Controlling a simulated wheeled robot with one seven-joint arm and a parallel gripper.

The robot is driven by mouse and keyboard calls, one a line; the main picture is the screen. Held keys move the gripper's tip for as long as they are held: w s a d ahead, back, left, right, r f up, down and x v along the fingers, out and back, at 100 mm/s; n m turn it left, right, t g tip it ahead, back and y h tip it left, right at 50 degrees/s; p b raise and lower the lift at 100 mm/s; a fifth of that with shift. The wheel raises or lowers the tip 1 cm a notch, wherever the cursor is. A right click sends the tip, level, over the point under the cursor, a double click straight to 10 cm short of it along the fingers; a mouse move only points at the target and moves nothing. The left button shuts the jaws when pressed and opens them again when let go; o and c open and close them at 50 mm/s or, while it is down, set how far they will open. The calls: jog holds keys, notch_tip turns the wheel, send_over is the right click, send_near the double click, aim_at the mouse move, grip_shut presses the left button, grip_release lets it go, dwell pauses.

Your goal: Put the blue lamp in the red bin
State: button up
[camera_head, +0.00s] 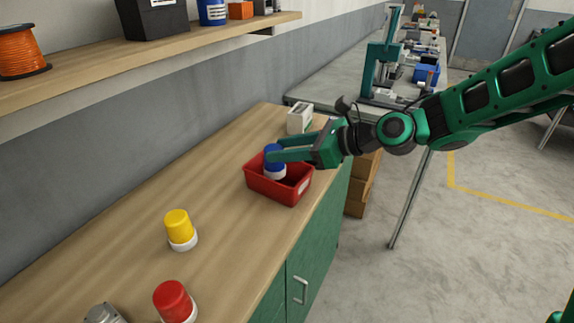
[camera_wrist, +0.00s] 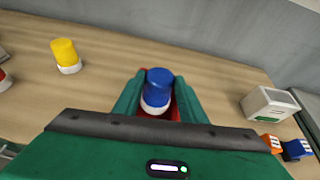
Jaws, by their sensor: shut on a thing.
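The blue lamp (camera_head: 274,171), a blue cap on a white base, is held upright between the fingers of my gripper (camera_head: 272,156). It sits within the outline of the red bin (camera_head: 294,193) on the wooden bench; whether its base touches the bin floor I cannot tell. In the wrist view the blue lamp (camera_wrist: 157,90) stands between both green fingers, which press on its sides. Only small parts of the red bin (camera_wrist: 174,110) show there, the rest hidden by my gripper.
A yellow lamp (camera_head: 180,229) and a red lamp (camera_head: 174,301) stand nearer on the bench. A white box (camera_head: 299,118) stands just behind the bin. A shelf (camera_head: 120,57) runs above along the wall. The bench's middle left is clear.

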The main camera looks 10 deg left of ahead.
aim_at(283, 169)
jog(key=shift+s+a+f, duration=0.1)
jog(key=shift+a+f, duration=0.05)
jog(key=shift+f, duration=1.9)
jog(key=o, duration=0.8)
jog(key=v, duration=1.2)
jog(key=shift+r, duration=0.1)
